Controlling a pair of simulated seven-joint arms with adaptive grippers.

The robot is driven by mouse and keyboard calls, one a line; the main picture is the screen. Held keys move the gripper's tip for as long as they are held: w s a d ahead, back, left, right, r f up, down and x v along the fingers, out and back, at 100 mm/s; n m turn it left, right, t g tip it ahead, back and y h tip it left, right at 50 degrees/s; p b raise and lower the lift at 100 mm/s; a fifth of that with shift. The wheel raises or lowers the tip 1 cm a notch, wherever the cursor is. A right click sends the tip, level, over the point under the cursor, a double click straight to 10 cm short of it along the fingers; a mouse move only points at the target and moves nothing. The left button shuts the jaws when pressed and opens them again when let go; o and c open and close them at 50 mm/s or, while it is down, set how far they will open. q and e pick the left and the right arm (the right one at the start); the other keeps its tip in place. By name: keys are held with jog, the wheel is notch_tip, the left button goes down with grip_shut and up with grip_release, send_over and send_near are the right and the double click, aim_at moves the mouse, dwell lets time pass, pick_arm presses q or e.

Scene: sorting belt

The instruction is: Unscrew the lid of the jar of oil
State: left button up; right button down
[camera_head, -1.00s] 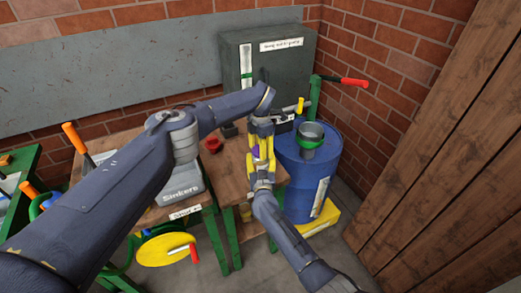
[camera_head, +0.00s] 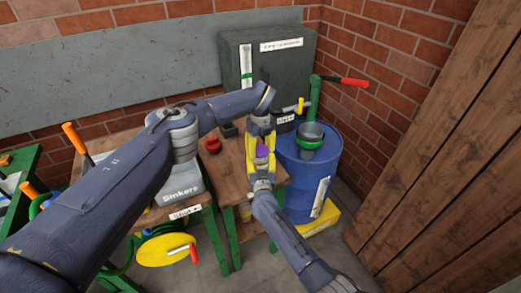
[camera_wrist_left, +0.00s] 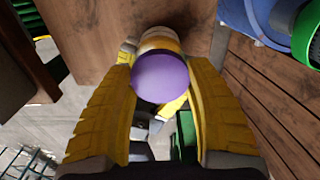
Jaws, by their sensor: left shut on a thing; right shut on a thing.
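The jar's purple lid (camera_head: 262,151) shows between my two grippers above the wooden table's right end. In the left wrist view the round lid (camera_wrist_left: 160,78) sits between the yellow fingers, with a pale and gold part of the jar (camera_wrist_left: 160,40) behind it. My left gripper (camera_head: 261,143) comes from above and is shut on the lid. My right gripper (camera_head: 262,160) comes from below and is shut on the jar. Its yellow fingers show partly beyond the lid in the left wrist view. Most of the jar is hidden by the fingers.
A blue barrel (camera_head: 305,185) with a green-rimmed cup (camera_head: 310,138) stands to the right. A dark grey cabinet (camera_head: 270,65) is behind. A red knob-like object (camera_head: 213,146) and a grey Sinkers box (camera_head: 183,185) are on the left. A yellow reel (camera_head: 165,248) hangs in front.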

aim_at(261, 150)
pick_arm(q)
jog(key=n, duration=1.1)
jog(key=shift+r, duration=0.6)
jog(key=shift+r, duration=0.4)
jog(key=shift+r, duration=0.15)
dwell(0.4)
jog(key=shift+r, duration=2)
pick_arm(e)
jog(key=shift+c, duration=1.4)
grip_release()
jog(key=shift+s, duration=0.1)
